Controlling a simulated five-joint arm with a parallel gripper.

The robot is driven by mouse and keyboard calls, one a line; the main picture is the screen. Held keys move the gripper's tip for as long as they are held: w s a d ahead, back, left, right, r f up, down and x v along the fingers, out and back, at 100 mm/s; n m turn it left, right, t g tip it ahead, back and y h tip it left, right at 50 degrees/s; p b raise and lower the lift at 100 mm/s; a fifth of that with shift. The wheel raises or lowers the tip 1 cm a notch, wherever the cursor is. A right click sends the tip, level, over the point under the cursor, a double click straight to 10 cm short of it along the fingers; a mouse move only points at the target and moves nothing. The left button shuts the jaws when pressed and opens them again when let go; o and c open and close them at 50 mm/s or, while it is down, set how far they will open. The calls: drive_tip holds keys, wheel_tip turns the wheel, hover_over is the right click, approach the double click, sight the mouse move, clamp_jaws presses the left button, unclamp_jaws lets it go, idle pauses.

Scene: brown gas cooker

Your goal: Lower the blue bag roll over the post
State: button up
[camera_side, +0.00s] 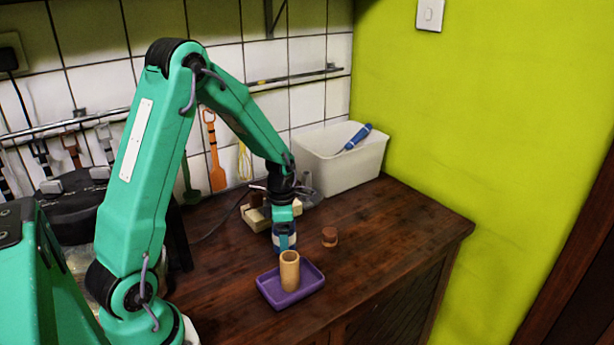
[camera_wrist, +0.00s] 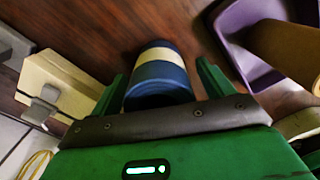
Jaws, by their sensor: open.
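The blue bag roll (camera_wrist: 160,72), blue with a cream band, is between the two fingers of my gripper (camera_wrist: 163,84) in the wrist view. The fingers are open, with a gap visible on each side of the roll. In the side view my gripper (camera_side: 284,228) points down over the roll (camera_side: 285,245), which appears upright on the counter and is partly hidden by the fingers. The post, a tan cylinder (camera_side: 289,272), stands upright in a purple tray (camera_side: 306,287) just in front of the roll. The post (camera_wrist: 288,52) and tray (camera_wrist: 232,28) are at the upper right in the wrist view.
Cream blocks (camera_side: 256,217) sit behind the gripper. A white bin (camera_side: 340,165) with a blue-handled tool stands at the back. The dark wooden counter (camera_side: 400,225) is clear on the right.

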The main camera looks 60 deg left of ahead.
drive_tip(key=shift+c, duration=0.2)
drive_tip(key=c, duration=1.1)
drive_tip(key=shift+r, duration=0.1)
drive_tip(key=shift+r, duration=4.95)
